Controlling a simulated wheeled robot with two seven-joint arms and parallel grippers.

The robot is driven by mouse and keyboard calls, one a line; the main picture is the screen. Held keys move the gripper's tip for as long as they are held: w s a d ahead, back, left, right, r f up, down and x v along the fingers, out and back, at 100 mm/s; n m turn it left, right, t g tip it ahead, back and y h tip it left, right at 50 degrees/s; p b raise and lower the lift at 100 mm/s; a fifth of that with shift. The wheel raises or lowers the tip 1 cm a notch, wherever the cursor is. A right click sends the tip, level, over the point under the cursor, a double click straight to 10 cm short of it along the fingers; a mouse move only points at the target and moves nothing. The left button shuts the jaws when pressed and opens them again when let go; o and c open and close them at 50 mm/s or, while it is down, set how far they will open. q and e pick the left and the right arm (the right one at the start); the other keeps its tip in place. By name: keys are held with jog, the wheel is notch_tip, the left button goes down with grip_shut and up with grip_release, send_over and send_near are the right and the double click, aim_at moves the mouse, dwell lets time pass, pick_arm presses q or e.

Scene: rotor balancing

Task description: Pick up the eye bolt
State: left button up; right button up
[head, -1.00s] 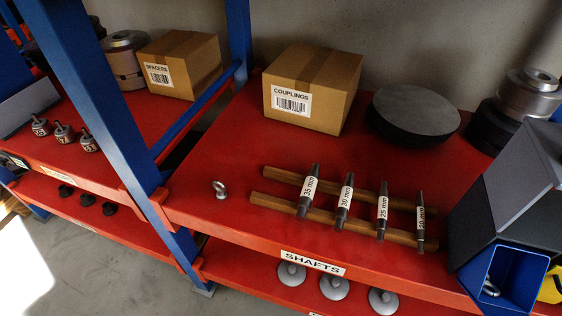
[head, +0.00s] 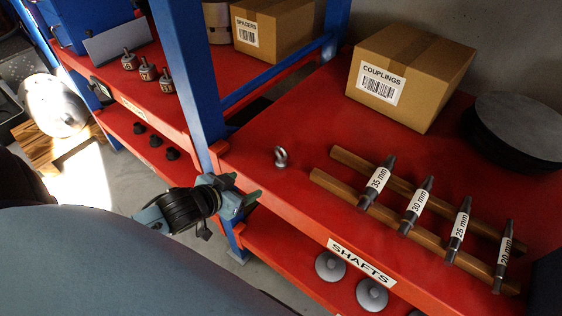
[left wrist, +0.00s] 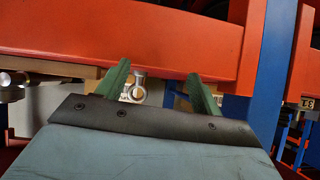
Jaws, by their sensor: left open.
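The eye bolt (head: 281,157) is a small grey metal ring on a short base. It stands ring up on the red shelf (head: 300,115), near its left end by the blue post. My left gripper (head: 243,189) is at the front edge of this shelf, left of and nearer than the eye bolt, open and apart from it. In the left wrist view, the two green fingers (left wrist: 160,78) are spread in front of the orange-red shelf beam (left wrist: 150,35). My right gripper is not in view.
Several labelled shafts (head: 415,207) lie across two wooden rails to the right of the eye bolt. The couplings box (head: 405,75) and a dark disc (head: 520,130) stand behind. A blue post (head: 187,75) rises to the left. The shelf around the eye bolt is clear.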

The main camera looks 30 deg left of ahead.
pick_arm(q)
jog(key=t+h, duration=0.2)
send_near(280, 155)
jog(key=shift+m, duration=0.4)
jog(key=b+x, duration=0.2)
jog(key=x, duration=1)
jog(key=shift+w+f+b, duration=0.15)
jog(key=shift+f+b, duration=0.05)
jog(key=shift+b, duration=0.1)
jog(key=shift+c, duration=1.3)
jog(key=c, duration=0.7)
jog(key=shift+c, duration=0.7)
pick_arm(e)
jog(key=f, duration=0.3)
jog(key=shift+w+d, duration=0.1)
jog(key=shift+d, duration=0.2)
